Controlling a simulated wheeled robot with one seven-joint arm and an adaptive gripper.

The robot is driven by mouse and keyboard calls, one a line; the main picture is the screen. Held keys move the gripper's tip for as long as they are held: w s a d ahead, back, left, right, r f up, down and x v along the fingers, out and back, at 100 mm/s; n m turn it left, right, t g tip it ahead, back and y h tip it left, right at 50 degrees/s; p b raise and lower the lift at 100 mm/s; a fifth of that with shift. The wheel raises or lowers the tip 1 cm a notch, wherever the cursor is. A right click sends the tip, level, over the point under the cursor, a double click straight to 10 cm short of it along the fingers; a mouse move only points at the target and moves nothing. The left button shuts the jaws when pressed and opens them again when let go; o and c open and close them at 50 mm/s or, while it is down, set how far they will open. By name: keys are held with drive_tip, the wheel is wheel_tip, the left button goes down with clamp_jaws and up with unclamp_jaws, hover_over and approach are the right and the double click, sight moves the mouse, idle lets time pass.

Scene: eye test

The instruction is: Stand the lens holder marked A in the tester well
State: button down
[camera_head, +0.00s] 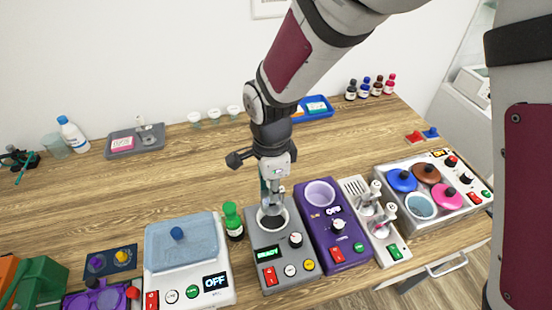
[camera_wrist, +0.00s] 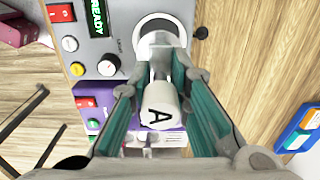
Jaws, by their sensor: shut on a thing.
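My gripper (camera_head: 270,194) is shut on a small pale lens holder (camera_wrist: 160,108); its white cap with a black letter A faces the wrist camera. The green-padded fingers lie on both sides of it. The gripper points down over the well (camera_head: 262,221) of the grey tester (camera_head: 267,250), whose display reads READY. In the wrist view the round well (camera_wrist: 157,24) has a pale rim and dark inside, and the holder's far end overlaps its near edge. I cannot tell whether the holder touches or enters the well. In the head view the fingers mostly hide the holder.
A purple device (camera_head: 334,235) showing OFF stands close on the right. A green-capped bottle (camera_head: 233,222) stands close on the left, beside a white device (camera_head: 187,270) showing OFF. A rack with metal-topped pieces (camera_head: 375,222) is farther right.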

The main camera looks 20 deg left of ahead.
sight(272, 205)
drive_tip(key=shift+w+f+b, duration=0.2)
drive_tip(key=shift+f+b, duration=0.8)
drive_tip(key=shift+f, duration=0.35)
drive_tip(key=shift+s+f, duration=0.2)
drive_tip(key=shift+f, duration=1.15)
drive_tip(key=shift+f+b, duration=0.35)
drive_tip(key=shift+f, duration=1.45)
drive_tip(key=shift+f, duration=0.25)
drive_tip(key=c, duration=1.4)
unclamp_jaws()
drive_tip(key=shift+o, duration=0.4)
drive_tip(key=shift+o, duration=1.1)
